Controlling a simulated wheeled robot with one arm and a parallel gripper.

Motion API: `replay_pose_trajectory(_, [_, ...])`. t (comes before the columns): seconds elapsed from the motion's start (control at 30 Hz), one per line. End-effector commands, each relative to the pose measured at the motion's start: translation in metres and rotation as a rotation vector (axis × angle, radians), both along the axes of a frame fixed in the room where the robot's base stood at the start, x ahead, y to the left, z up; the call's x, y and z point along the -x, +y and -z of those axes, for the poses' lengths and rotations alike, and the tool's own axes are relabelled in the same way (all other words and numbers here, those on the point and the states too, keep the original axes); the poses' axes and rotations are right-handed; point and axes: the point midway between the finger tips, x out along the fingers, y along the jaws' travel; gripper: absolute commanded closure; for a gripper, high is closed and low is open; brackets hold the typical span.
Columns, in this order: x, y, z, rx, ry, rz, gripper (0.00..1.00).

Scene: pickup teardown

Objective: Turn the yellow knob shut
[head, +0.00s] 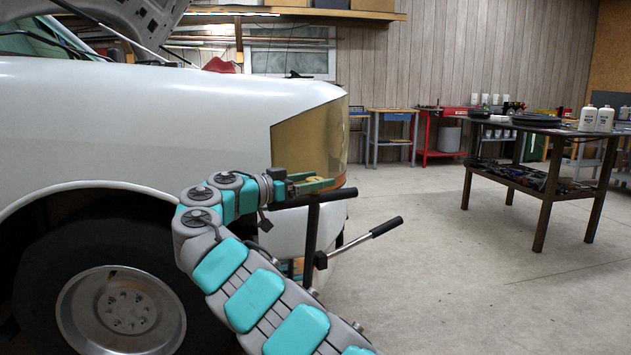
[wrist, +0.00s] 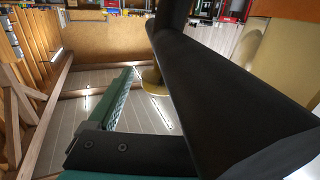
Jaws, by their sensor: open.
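My gripper (head: 308,183) is at the front corner of the white pickup in the head view, beside the top of a black T-shaped stand (head: 312,220). The jaws are open. In the wrist view, one green finger (wrist: 108,108) shows clearly; the other is not clearly seen behind a thick black bar. A yellow round piece (wrist: 155,84), which looks like the knob, sits beyond the finger and partly behind the black bar (wrist: 215,95). I cannot tell whether the gripper touches it. In the head view, the knob cannot be told apart from the gripper.
The white pickup (head: 150,110) with its hood up fills the left. A black-gripped lever (head: 372,234) sticks out right of the stand. A dark workbench (head: 545,127) with white bottles stands at the right. The floor between is clear.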

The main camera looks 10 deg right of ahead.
Motion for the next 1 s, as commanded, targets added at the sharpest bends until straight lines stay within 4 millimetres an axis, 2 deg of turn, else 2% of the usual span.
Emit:
replay_pose_trajectory(0.3, [0.019, 0.046, 0.001, 0.000, 0.001, -0.004, 0.17])
replay_pose_trajectory(0.5, [0.027, 0.065, 0.000, 0.000, 0.001, -0.002, 0.17])
replay_pose_trajectory(1.0, [0.030, 0.068, 0.000, 0.001, 0.000, 0.000, 0.17])
